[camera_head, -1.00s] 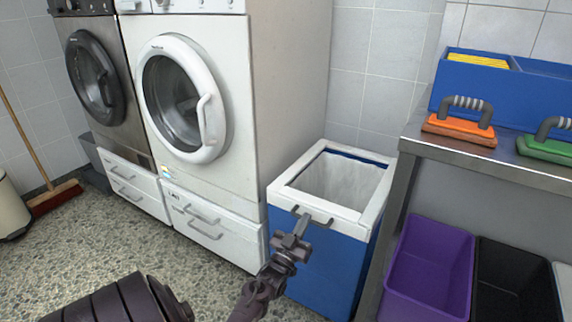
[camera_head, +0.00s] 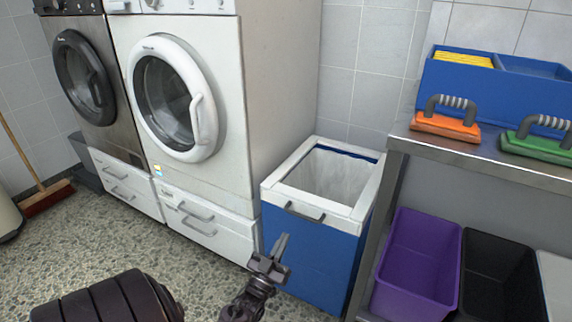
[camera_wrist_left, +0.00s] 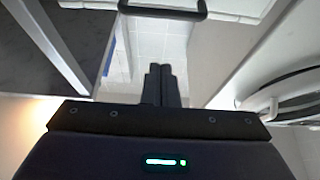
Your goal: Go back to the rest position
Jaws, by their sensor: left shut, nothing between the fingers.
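My left gripper (camera_head: 281,247) is in the head view, in front of the blue laundry bin (camera_head: 318,262) and below its dark handle. Its fingers are together and empty. The left wrist view also shows the closed fingers (camera_wrist_left: 161,85), pointing toward the white front of the bin's rim with the dark handle (camera_wrist_left: 162,12). A gap shows between the fingers and the handle. My right gripper is not in view.
A white washer (camera_head: 258,85) and a dark washer (camera_head: 84,135) stand left of the bin. A metal table (camera_head: 500,170) holding orange and green scrubbers stands right, with a purple crate (camera_head: 415,265) and a black crate (camera_head: 498,275) below. Speckled floor lies in front.

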